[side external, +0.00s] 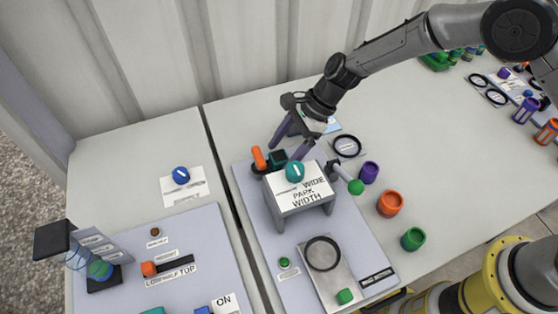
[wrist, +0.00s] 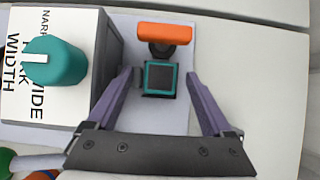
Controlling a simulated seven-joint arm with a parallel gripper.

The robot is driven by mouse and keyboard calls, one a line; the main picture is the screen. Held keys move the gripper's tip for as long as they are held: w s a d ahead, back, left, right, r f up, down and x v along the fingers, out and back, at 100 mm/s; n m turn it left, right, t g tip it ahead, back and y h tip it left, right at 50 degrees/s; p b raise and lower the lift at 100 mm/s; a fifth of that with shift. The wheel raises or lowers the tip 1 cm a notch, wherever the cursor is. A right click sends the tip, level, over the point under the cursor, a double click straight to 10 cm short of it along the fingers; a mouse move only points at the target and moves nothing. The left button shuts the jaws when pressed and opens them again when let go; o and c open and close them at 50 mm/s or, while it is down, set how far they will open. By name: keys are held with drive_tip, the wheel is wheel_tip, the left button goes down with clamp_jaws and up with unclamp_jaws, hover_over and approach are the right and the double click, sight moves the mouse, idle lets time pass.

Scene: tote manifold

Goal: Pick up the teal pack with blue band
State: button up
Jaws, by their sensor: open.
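A small block with a teal rim and dark top (wrist: 160,77) sits between my fingertips in the wrist view, next to an orange bar. It also shows as a dark teal block (side external: 278,157) behind the white raised stand in the side view. It is the only likely teal pack I see; no blue band shows on it. My gripper (wrist: 160,75) is open, with its two purple fingers on either side of the block and gaps to both sides. In the side view my gripper (side external: 284,151) points down at the block; whether the fingertips reach its level is unclear.
The stand (side external: 300,191) with a teal knob (side external: 295,172) is close beside my fingers. An orange handle (side external: 259,158) stands just left of the block. A black ring (side external: 347,146), a purple cup (side external: 369,173) and an orange cup (side external: 390,203) are to the right.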

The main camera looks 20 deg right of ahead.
drive_tip(key=shift+a, duration=0.1)
clamp_jaws()
idle(0.3)
